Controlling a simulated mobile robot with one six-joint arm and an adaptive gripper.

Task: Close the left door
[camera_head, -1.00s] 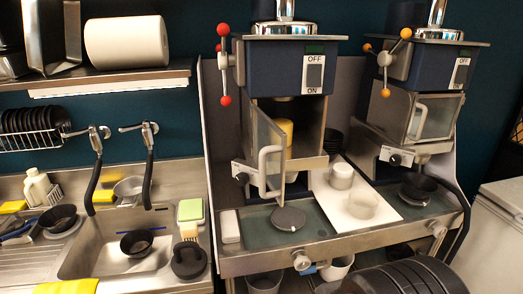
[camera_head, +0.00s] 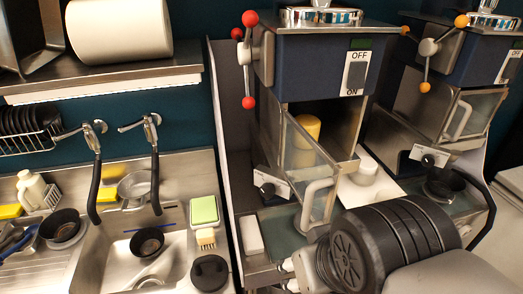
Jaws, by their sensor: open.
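The left machine's door (camera_head: 308,150) is a clear panel in a metal frame with a pale loop handle (camera_head: 316,203). It stands swung open, out toward the front, from the left side of the compartment. A yellow cylinder (camera_head: 305,128) shows inside the open compartment, partly behind the panel. My dark ribbed arm covers the lower right, in front of the machine's base and close to the handle in the picture. I cannot tell whether it touches the handle. My gripper's fingers do not show.
The right machine's door (camera_head: 472,115) looks shut. The sink (camera_head: 115,262) with a black bowl (camera_head: 147,242) is on the left. A shelf with a paper roll (camera_head: 119,30) is above.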

